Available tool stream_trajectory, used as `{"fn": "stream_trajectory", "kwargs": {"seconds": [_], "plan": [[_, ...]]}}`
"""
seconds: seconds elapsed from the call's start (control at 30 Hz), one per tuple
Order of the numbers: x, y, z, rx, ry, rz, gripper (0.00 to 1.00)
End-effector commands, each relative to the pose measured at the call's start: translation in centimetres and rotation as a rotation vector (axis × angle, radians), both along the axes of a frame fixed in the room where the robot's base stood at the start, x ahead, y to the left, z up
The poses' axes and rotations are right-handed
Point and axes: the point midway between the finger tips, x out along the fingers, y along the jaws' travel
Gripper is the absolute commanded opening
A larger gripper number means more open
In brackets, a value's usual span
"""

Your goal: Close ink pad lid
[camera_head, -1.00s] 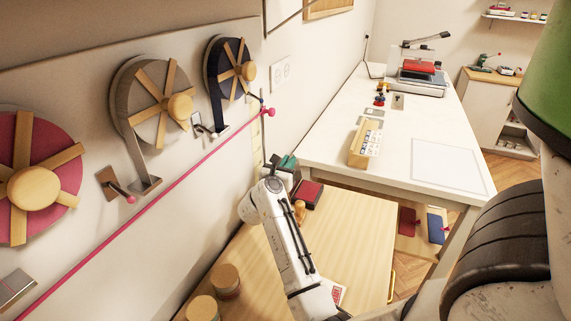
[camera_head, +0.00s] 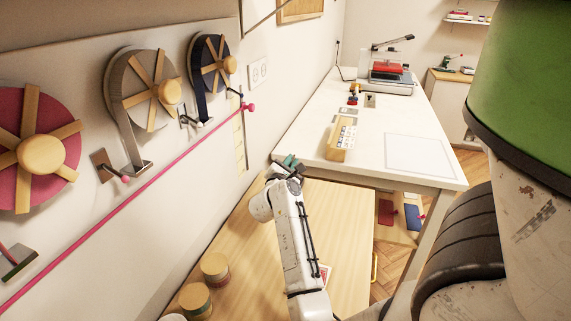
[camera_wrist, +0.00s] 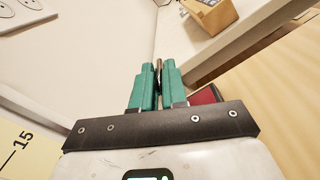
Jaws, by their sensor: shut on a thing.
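My gripper (camera_head: 291,163) has teal fingers and is over the far end of the wooden side table, near the wall. In the wrist view its two fingers (camera_wrist: 159,80) are close together, with a thin dark edge (camera_wrist: 159,66) between them that looks like the ink pad's lid. Part of the red ink pad (camera_wrist: 206,95) with a dark rim shows just right of the fingers. The rest of the pad is hidden behind my gripper, and in the head view my arm hides it. I cannot tell the lid's exact angle.
The wooden side table (camera_head: 345,226) holds round wooden-topped containers (camera_head: 214,268) at its near left. A white table (camera_head: 420,130) stands beyond, with a wooden box (camera_head: 341,139) near its edge. Ribbon reels (camera_head: 40,155) and a pink ribbon (camera_head: 120,211) line the left wall.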

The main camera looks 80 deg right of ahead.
Motion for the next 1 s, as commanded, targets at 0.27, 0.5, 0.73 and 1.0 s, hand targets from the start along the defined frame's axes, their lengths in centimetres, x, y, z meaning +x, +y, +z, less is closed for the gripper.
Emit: {"fn": "stream_trajectory", "kwargs": {"seconds": [0.27, 0.5, 0.73, 1.0], "plan": [[-0.32, 0.06, -0.23, 0.001, 0.002, 0.001, 0.0], [-0.34, 0.07, -0.26, 0.001, 0.004, 0.001, 0.0], [-0.34, 0.07, -0.25, 0.001, 0.004, 0.001, 0.27], [-0.37, 0.05, -0.23, 0.001, 0.003, -0.001, 0.34]]}}
